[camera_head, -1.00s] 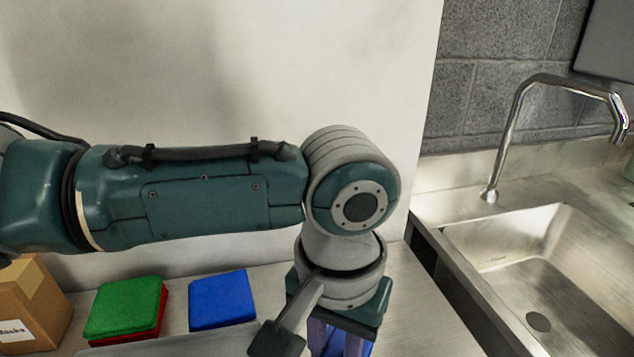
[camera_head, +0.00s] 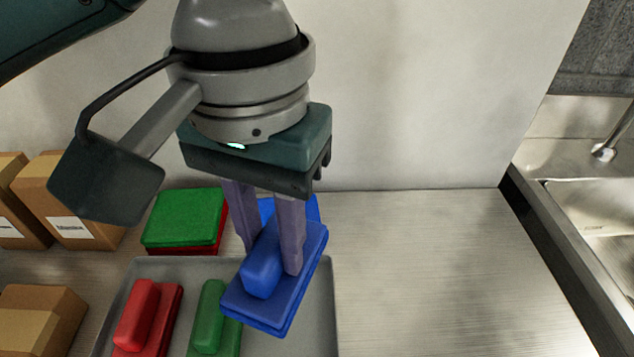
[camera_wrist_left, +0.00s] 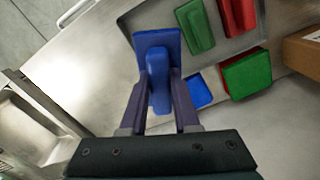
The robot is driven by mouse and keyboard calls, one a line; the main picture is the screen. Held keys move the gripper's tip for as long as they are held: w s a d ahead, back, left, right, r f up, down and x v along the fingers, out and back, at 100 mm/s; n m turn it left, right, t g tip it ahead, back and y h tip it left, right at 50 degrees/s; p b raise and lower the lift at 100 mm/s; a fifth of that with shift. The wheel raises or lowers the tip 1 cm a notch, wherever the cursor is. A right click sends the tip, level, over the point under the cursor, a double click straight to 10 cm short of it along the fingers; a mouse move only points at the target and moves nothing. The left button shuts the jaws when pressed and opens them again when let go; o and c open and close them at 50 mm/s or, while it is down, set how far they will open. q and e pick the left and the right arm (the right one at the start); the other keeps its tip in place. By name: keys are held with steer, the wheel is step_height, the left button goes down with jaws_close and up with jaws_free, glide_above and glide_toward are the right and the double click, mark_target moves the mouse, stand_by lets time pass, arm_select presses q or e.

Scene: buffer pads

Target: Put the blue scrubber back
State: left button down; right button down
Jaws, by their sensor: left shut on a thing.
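My left gripper (camera_head: 268,262) is shut on the handle of the blue scrubber (camera_head: 290,300). The scrubber is tilted in the head view, over the right part of the grey tray (camera_head: 326,300). In the left wrist view, the blue scrubber (camera_wrist_left: 157,45) sits between the fingers (camera_wrist_left: 160,100), and the tray (camera_wrist_left: 140,18) is behind it. I cannot tell exactly how high the scrubber is above the tray. A red scrubber (camera_head: 138,318) and a green scrubber (camera_head: 210,318) lie in the tray to the left. My right gripper is not in view.
Behind the tray are a green pad (camera_head: 185,218) on a red one and a blue pad (camera_head: 312,208), partly hidden by my gripper. Cardboard boxes (camera_head: 70,200) stand at the left. The counter (camera_head: 430,270) right of the tray is clear up to the sink (camera_head: 600,215).

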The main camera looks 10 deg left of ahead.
mark_target(283, 296)
arm_select(q)
step_height(283, 296, down, 10)
steer(key=shift+r+b, duration=0.15)
steer(key=shift+b, duration=0.6)
steer(key=shift+f+b, duration=0.5)
steer(key=shift+f, duration=1.5)
steer(key=c, duration=0.7)
jaws_free()
steer(key=shift+f, duration=0.15)
steer(key=shift+o, duration=0.2)
